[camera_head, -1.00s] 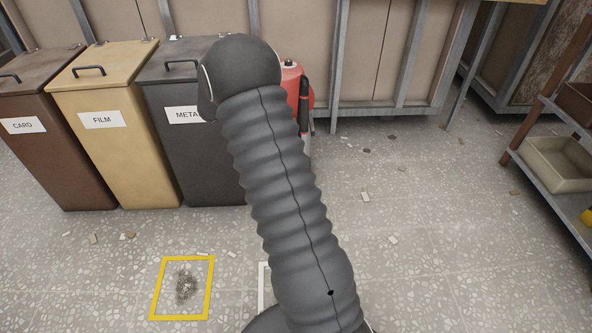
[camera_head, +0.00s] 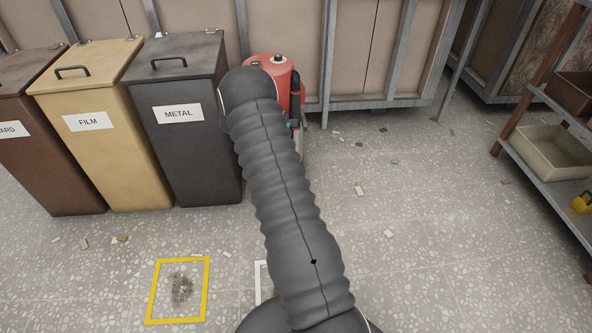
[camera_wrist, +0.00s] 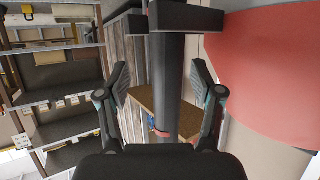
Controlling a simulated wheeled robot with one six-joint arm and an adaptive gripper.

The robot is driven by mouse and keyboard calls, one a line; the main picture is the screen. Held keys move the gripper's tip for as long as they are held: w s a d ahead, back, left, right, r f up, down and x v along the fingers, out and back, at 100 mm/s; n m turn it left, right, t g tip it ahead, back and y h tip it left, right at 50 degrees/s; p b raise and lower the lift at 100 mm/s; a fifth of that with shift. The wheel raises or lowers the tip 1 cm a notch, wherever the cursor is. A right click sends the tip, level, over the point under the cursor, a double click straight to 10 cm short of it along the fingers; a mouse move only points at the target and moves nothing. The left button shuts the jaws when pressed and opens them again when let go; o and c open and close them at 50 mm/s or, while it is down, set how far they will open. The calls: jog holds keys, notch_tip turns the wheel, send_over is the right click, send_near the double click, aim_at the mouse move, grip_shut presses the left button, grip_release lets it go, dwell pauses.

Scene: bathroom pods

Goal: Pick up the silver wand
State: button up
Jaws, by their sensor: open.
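In the wrist view a dark grey upright tube (camera_wrist: 168,95), which looks like the wand, stands between the fingers of my gripper (camera_wrist: 158,78). A black fitting (camera_wrist: 186,17) crosses its top. My gripper is open, with one finger on each side of the tube; a gap shows on both sides. The tube's lower end is hidden behind the gripper body. In the head view my arm hides the gripper. A red machine (camera_head: 272,72) stands behind the arm, with a dark upright part (camera_head: 295,98) at its right side.
Card (camera_head: 45,150), film (camera_head: 105,150) and metal (camera_head: 190,150) bins stand at the left. A yellow floor frame (camera_head: 152,292) surrounds grey debris. A shelf rack (camera_head: 545,185) is at the right. The floor between arm and rack is open, with small scraps.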

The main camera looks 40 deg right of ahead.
aim_at(292, 115)
jog(key=shift+w+r+x, duration=0.1)
jog(key=shift+w+x, duration=0.05)
jog(key=shift+x, duration=1.2)
jog(key=shift+w+r+x, duration=0.1)
jog(key=shift+w+x, duration=0.05)
jog(key=shift+x, duration=1.25)
jog(key=shift+r, duration=0.1)
grip_shut()
